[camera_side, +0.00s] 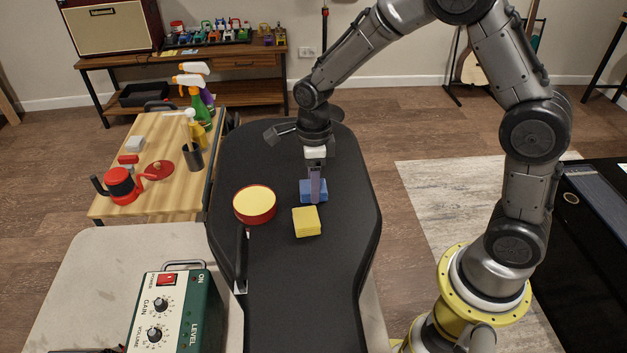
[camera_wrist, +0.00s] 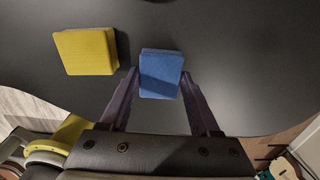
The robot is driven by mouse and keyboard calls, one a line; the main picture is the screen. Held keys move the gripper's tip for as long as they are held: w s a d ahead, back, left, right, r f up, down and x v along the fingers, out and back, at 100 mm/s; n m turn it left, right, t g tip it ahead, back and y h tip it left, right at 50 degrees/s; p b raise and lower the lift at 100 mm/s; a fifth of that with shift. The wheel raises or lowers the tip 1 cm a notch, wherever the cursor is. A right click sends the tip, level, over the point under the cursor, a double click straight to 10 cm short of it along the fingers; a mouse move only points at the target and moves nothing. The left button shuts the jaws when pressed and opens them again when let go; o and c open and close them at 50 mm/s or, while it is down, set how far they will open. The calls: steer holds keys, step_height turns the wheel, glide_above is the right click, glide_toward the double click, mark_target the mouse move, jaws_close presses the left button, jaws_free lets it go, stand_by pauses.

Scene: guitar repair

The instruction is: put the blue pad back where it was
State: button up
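The blue pad (camera_side: 307,195) is a small block lying on the black padded work surface (camera_side: 306,283). It also shows in the wrist view (camera_wrist: 161,74), slightly turned relative to my fingers. My gripper (camera_side: 315,198) points straight down at it. In the wrist view, my two purple fingers (camera_wrist: 159,72) stand on either side of the pad, spread about its width. A narrow gap shows beside the pad, so my gripper looks open around it. Contact at the fingertips is hard to make out.
A yellow block (camera_side: 307,222) lies just in front of the blue pad. A round red-rimmed tin with a yellow top (camera_side: 254,204) sits to the left. A wooden side table (camera_side: 140,209) holds spray bottles and a red pot. The front of the black surface is clear.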

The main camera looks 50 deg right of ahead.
steer(key=o, duration=0.4)
steer(key=s+d+r+n+t, duration=0.1)
steer(key=s+r+n, duration=0.15)
steer(key=r, duration=0.55)
steer(key=s+r+n, duration=0.2)
steer(key=r+n, duration=0.1)
steer(key=r, duration=0.6)
steer(key=shift+s+d+r+n+t, duration=0.25)
steer(key=shift+s+n+t, duration=0.5)
steer(key=shift+s+n, duration=2.55)
steer(key=shift+s+d+r+n+t, duration=0.1)
steer(key=shift+s+d+n+t, duration=0.5)
steer(key=shift+s+n, duration=2.65)
steer(key=shift+s+d+r+n+t, duration=0.1)
steer(key=shift+s+n+t, duration=0.85)
steer(key=shift+s+n, duration=2.3)
steer(key=shift+w+n, duration=0.95)
